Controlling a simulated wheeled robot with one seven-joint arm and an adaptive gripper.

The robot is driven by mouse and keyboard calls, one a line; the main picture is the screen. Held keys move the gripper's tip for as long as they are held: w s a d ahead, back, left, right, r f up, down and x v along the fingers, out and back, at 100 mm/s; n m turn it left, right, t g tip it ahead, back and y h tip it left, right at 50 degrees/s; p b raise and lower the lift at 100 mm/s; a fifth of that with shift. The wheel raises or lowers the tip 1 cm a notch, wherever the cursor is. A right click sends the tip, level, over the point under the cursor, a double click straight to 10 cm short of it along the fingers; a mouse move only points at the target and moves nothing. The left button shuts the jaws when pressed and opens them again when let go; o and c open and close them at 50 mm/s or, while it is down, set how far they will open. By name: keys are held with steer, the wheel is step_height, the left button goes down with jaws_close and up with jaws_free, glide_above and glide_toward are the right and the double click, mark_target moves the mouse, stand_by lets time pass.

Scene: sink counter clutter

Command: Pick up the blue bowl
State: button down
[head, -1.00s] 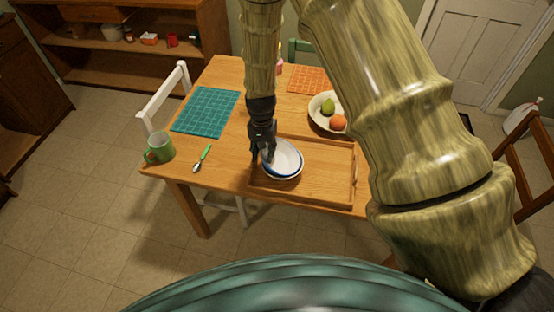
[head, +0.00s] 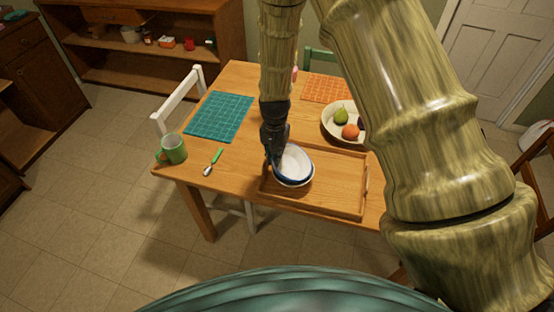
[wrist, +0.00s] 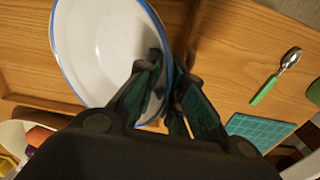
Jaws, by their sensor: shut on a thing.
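The blue bowl (head: 294,161) is white inside with blue on its rim and outside. It shows at the left end of the wooden tray (head: 335,196), and I cannot tell how far it is above the tray floor. My gripper (head: 276,156) comes down from above and is shut on the bowl's left wall. In the wrist view my gripper (wrist: 166,88) has one finger inside the bowl (wrist: 105,45) and one outside, with the rim between them. Part of the bowl is hidden behind the fingers.
A fruit bowl (head: 328,126) with a pear and an orange fruit stands behind the tray. A green mug (head: 174,150) and a green-handled spoon (head: 213,162) are at left. A teal mat (head: 220,116) and an orange mat (head: 325,89) lie farther back.

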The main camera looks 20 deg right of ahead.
step_height(320, 180, up, 9)
steer(key=shift+f+b, duration=0.1)
steer(key=shift+b, duration=1.1)
